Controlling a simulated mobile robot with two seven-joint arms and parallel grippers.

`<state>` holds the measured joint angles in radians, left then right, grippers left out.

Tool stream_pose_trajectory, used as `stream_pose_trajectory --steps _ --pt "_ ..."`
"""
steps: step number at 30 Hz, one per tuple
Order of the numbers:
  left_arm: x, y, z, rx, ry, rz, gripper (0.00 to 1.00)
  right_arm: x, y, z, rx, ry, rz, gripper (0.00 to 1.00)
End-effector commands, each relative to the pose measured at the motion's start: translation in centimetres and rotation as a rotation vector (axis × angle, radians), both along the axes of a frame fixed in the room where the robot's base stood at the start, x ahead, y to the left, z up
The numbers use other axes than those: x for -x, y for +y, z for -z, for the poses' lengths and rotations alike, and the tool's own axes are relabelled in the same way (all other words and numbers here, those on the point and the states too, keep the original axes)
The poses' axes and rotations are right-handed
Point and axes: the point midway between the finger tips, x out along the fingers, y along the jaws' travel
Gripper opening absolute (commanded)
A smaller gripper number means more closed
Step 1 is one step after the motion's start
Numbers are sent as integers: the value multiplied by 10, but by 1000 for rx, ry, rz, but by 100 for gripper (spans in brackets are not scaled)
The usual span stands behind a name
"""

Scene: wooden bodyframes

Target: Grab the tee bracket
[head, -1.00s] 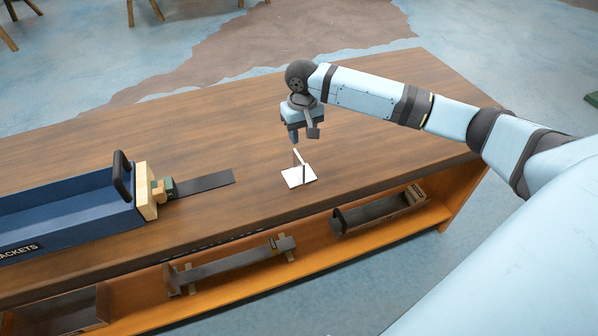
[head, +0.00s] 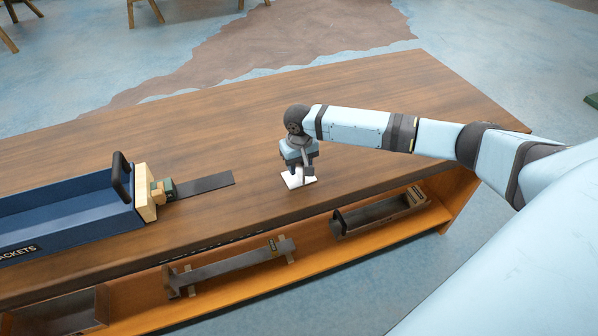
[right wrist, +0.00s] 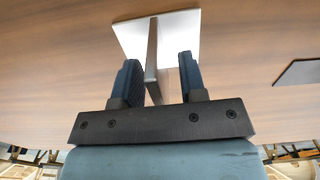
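The tee bracket (head: 292,182) is a pale metal piece with a flat base on the wooden bench top and an upright plate. In the right wrist view the tee bracket (right wrist: 182,37) has its upright plate between the two fingers, with a gap visible on the right side. My right gripper (head: 299,172) is lowered over the bracket from above and hides most of the upright. The right wrist view shows my right gripper (right wrist: 158,78) with its fingers apart. My left gripper is not in view.
A blue tray (head: 70,205) with a black handle stands on the bench at the left. A dark flat strip (head: 205,184) lies beside it. A shelf (head: 330,260) under the bench top holds several dark items. The bench right of the bracket is clear.

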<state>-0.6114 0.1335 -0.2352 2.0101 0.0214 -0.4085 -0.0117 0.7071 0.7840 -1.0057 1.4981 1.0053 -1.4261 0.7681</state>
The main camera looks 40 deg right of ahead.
Motion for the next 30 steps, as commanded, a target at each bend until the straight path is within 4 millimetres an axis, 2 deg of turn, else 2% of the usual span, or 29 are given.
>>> stream_pose_trajectory --steps 2,3,7,8,20,23,26,30 --pt "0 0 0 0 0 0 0 0 0 0 0 0 0 38" --pt "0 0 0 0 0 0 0 0 0 0 0 0 0 34" --pt "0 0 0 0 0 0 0 0 0 0 0 0 0 4" --pt "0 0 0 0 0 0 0 0 0 0 0 0 0 0" --pt "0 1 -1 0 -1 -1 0 -1 0 -6 -1 -1 0 0" --pt "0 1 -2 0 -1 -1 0 -1 0 -18 -1 -1 0 0" --pt "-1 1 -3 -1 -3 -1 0 -1 0 -40 -2 -3 -1 0" --pt "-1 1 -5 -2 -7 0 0 -1 0 -80 -1 -5 0 0"
